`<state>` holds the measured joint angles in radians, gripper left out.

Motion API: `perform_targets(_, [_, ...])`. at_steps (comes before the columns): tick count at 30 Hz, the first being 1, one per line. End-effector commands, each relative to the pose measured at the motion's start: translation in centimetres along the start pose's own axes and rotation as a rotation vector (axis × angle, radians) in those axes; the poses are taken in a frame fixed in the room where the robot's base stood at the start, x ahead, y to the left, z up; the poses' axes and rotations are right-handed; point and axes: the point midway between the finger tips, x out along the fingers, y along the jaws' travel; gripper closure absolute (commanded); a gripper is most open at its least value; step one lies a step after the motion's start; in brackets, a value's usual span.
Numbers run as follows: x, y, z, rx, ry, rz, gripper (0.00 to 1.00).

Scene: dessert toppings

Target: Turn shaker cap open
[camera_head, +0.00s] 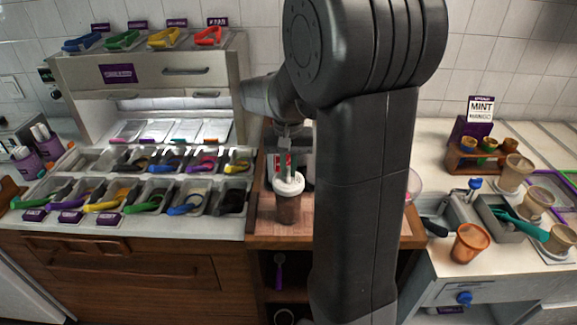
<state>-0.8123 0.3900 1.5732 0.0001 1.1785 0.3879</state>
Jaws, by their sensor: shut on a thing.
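The shaker (288,207) stands upright on the wooden counter in the middle, with a brown body and a white cap (289,184). My gripper (285,172) points down at the cap from above, and its fingers are shut on the cap. My arm crosses the picture just right of the shaker and hides part of the counter behind it. The cap's exact turn position is too small to tell.
Several topping bins with coloured scoops (145,200) fill the left counter. A narrow strip of wooden counter (262,228) is bare left of the shaker.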

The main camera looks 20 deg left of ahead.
Motion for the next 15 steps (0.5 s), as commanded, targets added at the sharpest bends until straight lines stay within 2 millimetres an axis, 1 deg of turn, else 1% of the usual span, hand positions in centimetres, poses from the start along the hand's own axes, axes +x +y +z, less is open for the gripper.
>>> perform_targets(4, [-0.06, -0.03, -0.01, -0.057, 0.0, 0.0, 1.0])
perform_targets(11, [-0.03, -0.04, -0.02, -0.059, 0.0, 0.0, 1.0])
perform_targets(12, [-0.03, -0.04, -0.02, -0.059, 0.0, 0.0, 0.84])
perform_targets(15, [-0.03, -0.04, -0.02, -0.059, 0.0, 0.0, 0.67])
